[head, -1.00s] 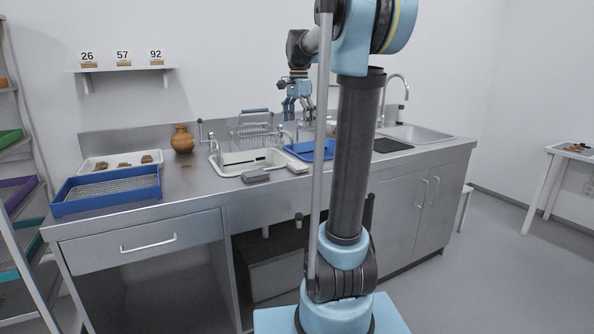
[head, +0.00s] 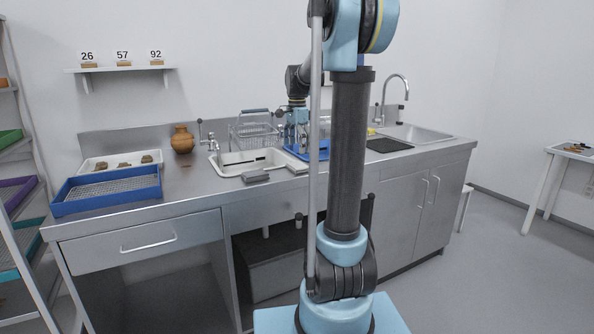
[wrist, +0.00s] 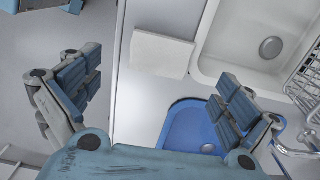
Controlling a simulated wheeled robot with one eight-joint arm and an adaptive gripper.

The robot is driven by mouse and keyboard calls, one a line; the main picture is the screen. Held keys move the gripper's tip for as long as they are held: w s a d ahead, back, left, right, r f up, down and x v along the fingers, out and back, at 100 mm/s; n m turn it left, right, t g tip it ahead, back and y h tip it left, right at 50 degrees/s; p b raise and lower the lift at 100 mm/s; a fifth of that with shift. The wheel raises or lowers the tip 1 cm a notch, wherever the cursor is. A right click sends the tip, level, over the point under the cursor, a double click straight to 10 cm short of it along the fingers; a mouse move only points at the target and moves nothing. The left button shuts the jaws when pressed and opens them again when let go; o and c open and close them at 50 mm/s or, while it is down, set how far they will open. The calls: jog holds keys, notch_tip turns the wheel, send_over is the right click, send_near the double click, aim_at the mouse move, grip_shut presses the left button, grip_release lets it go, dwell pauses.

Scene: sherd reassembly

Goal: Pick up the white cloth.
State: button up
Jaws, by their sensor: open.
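The white cloth (wrist: 160,52) is a flat, folded rectangle on the counter in the wrist view, close to the counter's front edge and beside the white basin. In the head view the cloth (head: 297,167) is a small pale patch in front of the basin's right end. My gripper (wrist: 160,88) is open and empty, its fingers wide apart, with the cloth ahead of the gap between them. In the head view my gripper (head: 297,142) is low over the counter near the blue tray, partly hidden by my arm.
The white basin (wrist: 213,58) and a wire rack (wrist: 304,85) lie to the right in the wrist view. A blue tray (wrist: 180,137) is under the right finger. A grey block (head: 255,176) lies left of the cloth in the head view. Bare counter surrounds the cloth's near side.

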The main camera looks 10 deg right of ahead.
aim_at(297, 164)
jog(key=shift+w+f, duration=0.2)
jog(key=shift+f, duration=3)
jog(key=c, duration=1.1)
jog(key=shift+c, duration=0.2)
notch_tip(297, 164, up, 10)
jog(key=o, duration=0.5)
jog(key=shift+c, duration=0.2)
jog(key=c, duration=0.4)
jog(key=shift+o, duration=0.2)
jog(key=shift+s+d, duration=0.1)
